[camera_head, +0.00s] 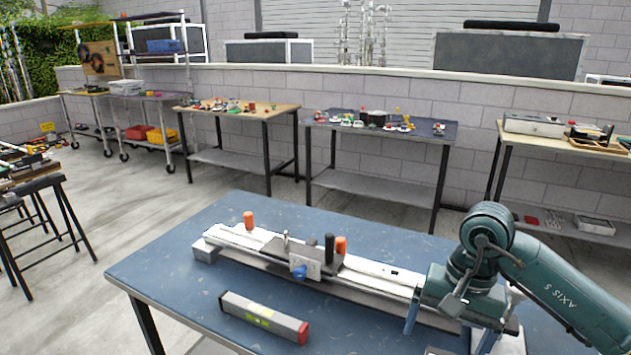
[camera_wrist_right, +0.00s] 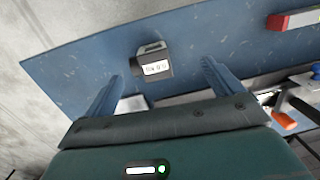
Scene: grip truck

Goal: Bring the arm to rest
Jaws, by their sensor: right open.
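My right arm, teal with an "AXIS 5" mark, comes in from the right in the head view. Its gripper (camera_head: 446,342) points down over the right part of the blue table (camera_head: 180,262). In the right wrist view the gripper (camera_wrist_right: 165,85) has its two blue fingers wide apart. A small dark box with a white label (camera_wrist_right: 155,66) lies on the table beyond and between the fingertips, and the fingers do not close on it. My left gripper is in neither view.
A long white rail fixture (camera_head: 385,272) with orange handles and a blue knob lies across the table, close to my right gripper. A grey spirit level (camera_head: 262,317) with a red end lies in front. Side tables (camera_head: 385,175) with small parts line the wall. The table's left part is clear.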

